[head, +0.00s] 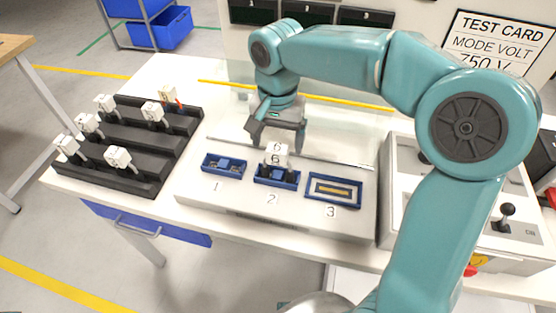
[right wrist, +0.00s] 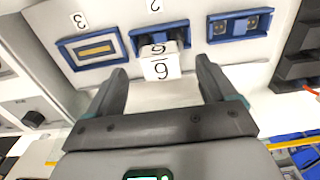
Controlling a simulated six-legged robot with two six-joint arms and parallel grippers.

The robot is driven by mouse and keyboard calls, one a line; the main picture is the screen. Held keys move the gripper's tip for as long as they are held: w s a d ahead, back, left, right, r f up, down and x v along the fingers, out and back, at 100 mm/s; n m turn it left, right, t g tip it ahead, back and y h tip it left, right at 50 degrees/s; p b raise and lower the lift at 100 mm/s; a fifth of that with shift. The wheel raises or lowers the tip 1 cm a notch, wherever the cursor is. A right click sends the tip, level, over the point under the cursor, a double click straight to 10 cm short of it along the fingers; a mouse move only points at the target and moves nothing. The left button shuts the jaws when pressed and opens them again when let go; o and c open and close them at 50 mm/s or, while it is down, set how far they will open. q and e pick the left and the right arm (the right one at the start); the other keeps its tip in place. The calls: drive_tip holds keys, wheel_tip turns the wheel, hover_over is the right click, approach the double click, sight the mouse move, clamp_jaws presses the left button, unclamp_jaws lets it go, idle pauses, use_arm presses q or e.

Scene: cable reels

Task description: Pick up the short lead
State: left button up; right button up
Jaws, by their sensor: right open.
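My right gripper (head: 276,140) is open and empty. It is above the back of the grey test block, just behind bay 2. In the right wrist view its fingers (right wrist: 157,76) are apart, with a white tag (right wrist: 161,64) marked 6 showing beyond and between them. That tagged piece (head: 276,158) sits in the blue bay 2 (head: 289,184); its lower part is mostly hidden. Several other white-tagged pieces stand in the black rack (head: 150,164) at the left. I cannot tell which piece is the short lead. My left gripper is not in view.
The grey block (head: 350,223) also holds bay 1 (head: 210,167) and bay 3 (head: 348,203). A grey case (head: 395,165) with a black-knobbed lever (head: 506,211) stands at the right. White table surface (head: 190,78) is clear behind the rack.

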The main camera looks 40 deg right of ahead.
sight(277, 148)
wheel_tip(277, 148, down, 4)
drive_tip(key=shift+f, duration=0.1)
drive_tip(key=shift+w+f, duration=0.1)
drive_tip(key=c, duration=1.2)
drive_tip(key=shift+c, duration=0.2)
wheel_tip(277, 148, up, 20)
drive_tip(key=p, duration=0.3)
